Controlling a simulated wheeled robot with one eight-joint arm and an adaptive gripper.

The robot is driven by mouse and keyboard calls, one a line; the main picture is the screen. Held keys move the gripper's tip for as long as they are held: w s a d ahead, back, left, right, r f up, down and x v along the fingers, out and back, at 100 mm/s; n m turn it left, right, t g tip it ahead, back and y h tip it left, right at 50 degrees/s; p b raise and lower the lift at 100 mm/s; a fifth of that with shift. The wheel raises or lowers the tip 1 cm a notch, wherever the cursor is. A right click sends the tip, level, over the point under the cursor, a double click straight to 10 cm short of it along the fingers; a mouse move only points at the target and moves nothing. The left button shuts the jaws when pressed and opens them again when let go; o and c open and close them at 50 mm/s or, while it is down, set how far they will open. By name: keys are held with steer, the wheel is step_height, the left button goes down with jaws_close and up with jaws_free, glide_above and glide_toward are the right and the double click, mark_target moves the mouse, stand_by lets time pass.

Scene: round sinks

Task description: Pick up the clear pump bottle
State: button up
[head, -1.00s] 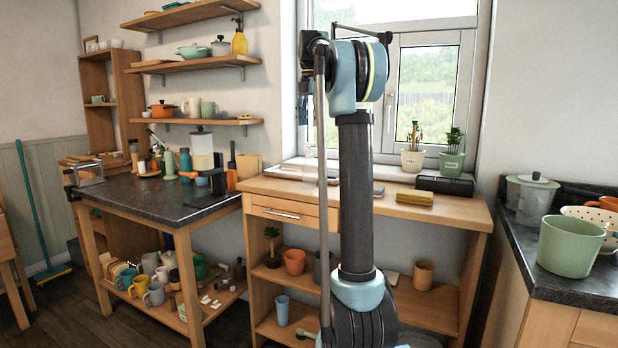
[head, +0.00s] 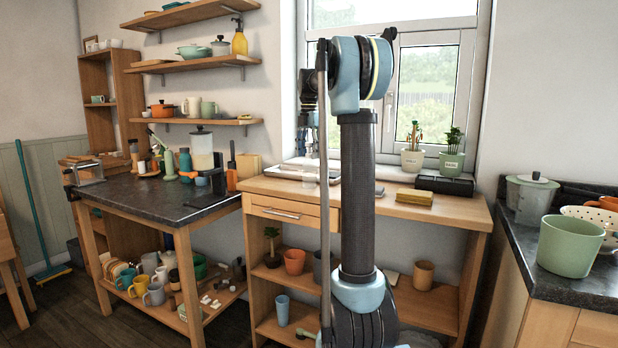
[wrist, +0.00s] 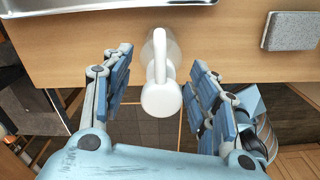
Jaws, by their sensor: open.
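The clear pump bottle shows in the wrist view as a whitish translucent body with a white pump head (wrist: 160,92), seen from above. It stands near the edge of the wooden table. My gripper (wrist: 160,88) is open, with one blue-padded finger on each side of the bottle and a visible gap on both sides. In the head view my gripper (head: 308,150) points down above the wooden table, partly behind my own arm. The bottle is hard to make out there.
The wooden table (head: 455,208) carries a metal tray (wrist: 100,6), a grey-topped sponge (wrist: 290,31) and a black box (head: 444,185). Two potted plants (head: 413,160) stand on the sill behind. A dark counter (head: 130,195) with kitchenware stands to the left.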

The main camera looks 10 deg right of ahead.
steer(key=shift+f, duration=0.7)
steer(key=shift+c, duration=0.3)
jaws_close()
steer(key=shift+r, duration=0.15)
